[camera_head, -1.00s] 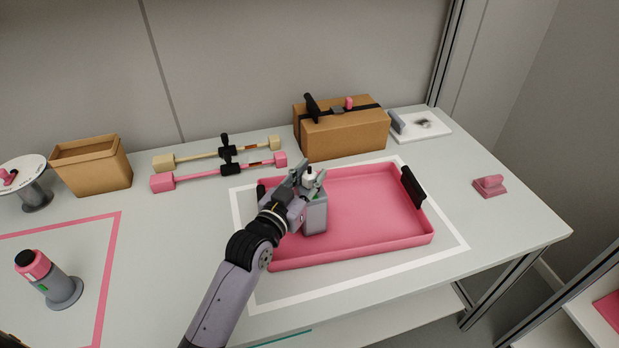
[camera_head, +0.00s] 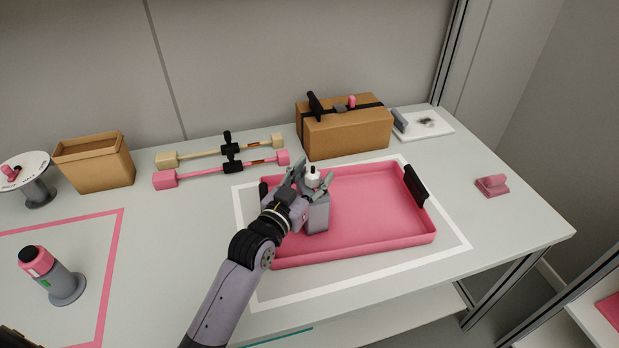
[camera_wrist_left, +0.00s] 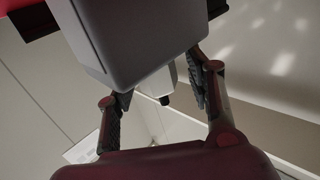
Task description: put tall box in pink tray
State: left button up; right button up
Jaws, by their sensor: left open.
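The tall box (camera_head: 317,214) is grey with a white knob on top. It stands upright inside the pink tray (camera_head: 385,210), near the tray's left end. My left gripper (camera_head: 313,176) is open, its fingers spread on either side of the knob above the grey body. In the left wrist view the box body (camera_wrist_left: 140,35) fills the upper middle, and the open fingers (camera_wrist_left: 160,98) stand apart around its narrow top part. The gripper hides part of the tray's left end. My right gripper is not in view.
A cardboard box (camera_head: 345,135) with a black strap stands behind the tray. A pink dumbbell-like bar (camera_head: 210,175) and a cream one lie at back left. A grey-and-pink bottle (camera_head: 55,275) stands at front left. A pink block (camera_head: 492,186) lies at right. The tray's right part is empty.

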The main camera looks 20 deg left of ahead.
pick_arm(q)
jog(key=s+a, duration=0.2)
jog(key=s, duration=0.9)
jog(key=shift+s+a+b, duration=0.15)
jog(key=shift+s+b, duration=0.2)
jog(key=shift+s, duration=0.05)
